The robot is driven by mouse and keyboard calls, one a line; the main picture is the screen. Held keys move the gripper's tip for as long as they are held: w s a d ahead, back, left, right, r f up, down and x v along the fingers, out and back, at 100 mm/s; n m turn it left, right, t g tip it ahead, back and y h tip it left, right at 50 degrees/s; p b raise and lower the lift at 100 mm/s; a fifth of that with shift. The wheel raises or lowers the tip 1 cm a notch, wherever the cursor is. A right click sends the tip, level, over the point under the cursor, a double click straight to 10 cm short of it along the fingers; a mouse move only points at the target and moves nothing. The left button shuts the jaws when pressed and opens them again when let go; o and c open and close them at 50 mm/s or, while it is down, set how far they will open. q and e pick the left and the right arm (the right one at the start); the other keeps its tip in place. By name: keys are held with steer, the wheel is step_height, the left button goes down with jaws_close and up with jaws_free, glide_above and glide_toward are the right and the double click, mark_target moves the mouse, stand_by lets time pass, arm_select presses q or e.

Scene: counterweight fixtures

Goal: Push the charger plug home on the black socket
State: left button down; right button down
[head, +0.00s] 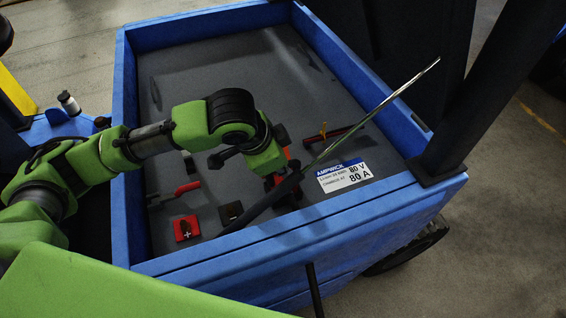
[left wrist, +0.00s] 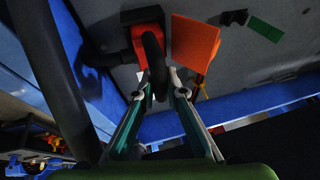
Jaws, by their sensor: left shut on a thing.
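My left gripper (left wrist: 158,88) shows in the left wrist view, its two teal-lined fingers shut on a black curved handle (left wrist: 154,55). The handle joins a red plug body (left wrist: 146,36) against a dark block; I cannot tell whether they are fully seated together. In the head view my green left arm hides the fingertips, and a bit of red shows just below its end. A dark, squarish fixture (head: 231,212), possibly the black socket, lies on the grey floor of the blue bay. A red block with a plus sign (head: 186,228) lies to its left. My right gripper is not in view.
A strut with a black tube and shiny rod (head: 372,110) slants across the bay, close by my left wrist. A white label (head: 345,175) marks the front right. A red lever (head: 187,188) and a red bar (head: 335,138) lie nearby. Blue walls (head: 205,22) enclose the bay.

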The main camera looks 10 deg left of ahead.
arm_select(q)
steer(key=shift+f, duration=0.45)
steer(key=c, duration=2)
jaws_free()
steer(key=shift+f, duration=0.1)
steer(key=shift+s, duration=0.1)
steer(key=shift+r, duration=0.4)
steer(key=v, duration=1.1)
steer(key=shift+s+a+r, duration=0.1)
steer(key=shift+s+a, duration=0.05)
